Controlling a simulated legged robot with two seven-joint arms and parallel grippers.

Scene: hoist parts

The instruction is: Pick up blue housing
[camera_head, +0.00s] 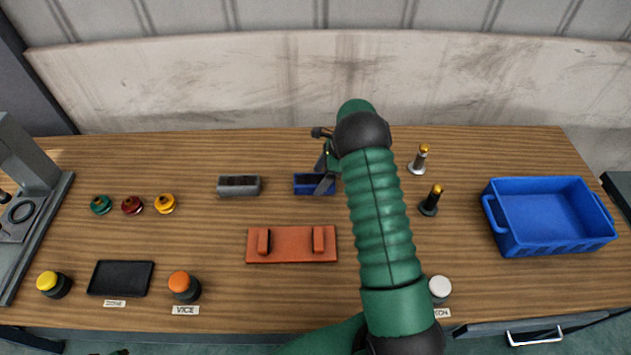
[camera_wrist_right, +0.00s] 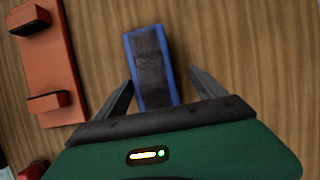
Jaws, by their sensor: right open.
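The blue housing (camera_head: 308,184) lies on the wooden table near the middle, a small blue open-topped box with a dark inside. My right gripper (camera_head: 325,182) is over its right part in the head view, and my right arm hides the area just to the right. In the right wrist view the blue housing (camera_wrist_right: 152,68) lies between the two spread fingers of my right gripper (camera_wrist_right: 160,88), with a gap on both sides. I cannot tell the exact height of the fingers above the table. My left gripper does not show.
A grey housing (camera_head: 239,187) lies left of the blue one. An orange-red fixture (camera_head: 291,255) with two upright blocks lies in front. Coloured knobs (camera_head: 132,205) and a black tray (camera_head: 121,279) are left.

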